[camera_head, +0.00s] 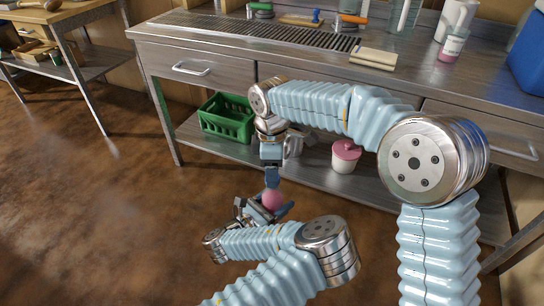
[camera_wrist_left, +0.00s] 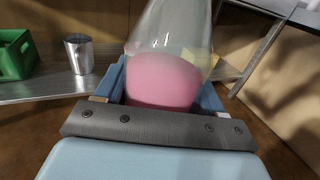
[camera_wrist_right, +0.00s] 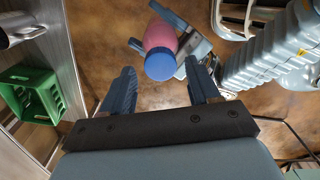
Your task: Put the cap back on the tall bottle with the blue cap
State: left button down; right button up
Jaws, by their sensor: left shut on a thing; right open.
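My left gripper (camera_head: 264,212) is shut on the bottle (camera_head: 273,200) low in front of the bench. In the left wrist view the bottle (camera_wrist_left: 165,75) is pink below and clear above, with its upper end cut off by the frame. In the right wrist view a round blue cap (camera_wrist_right: 160,66) covers the end of the bottle facing the camera; whether it is fully seated I cannot tell. My right gripper (camera_head: 271,178) is open just above the bottle, pointing down. Its two fingers stand apart, with the cap showing beyond the gap between them.
A green crate (camera_head: 228,118), a metal cup (camera_wrist_left: 78,54) and a white jar with a pink lid (camera_head: 345,156) stand on the lower shelf. The floor at left is clear.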

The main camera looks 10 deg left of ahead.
jog(key=shift+f, duration=0.9)
jog(key=shift+c, duration=0.2)
jog(key=c, duration=1)
jog(key=m, duration=0.4)
jog(key=shift+m, duration=0.4)
jog(key=shift+c, duration=0.2)
jog(key=m, duration=0.6)
jog(key=shift+m, duration=0.3)
jog(key=o, duration=1.1)
jog(key=shift+o, duration=0.2)
jog(key=shift+r, duration=2.25)
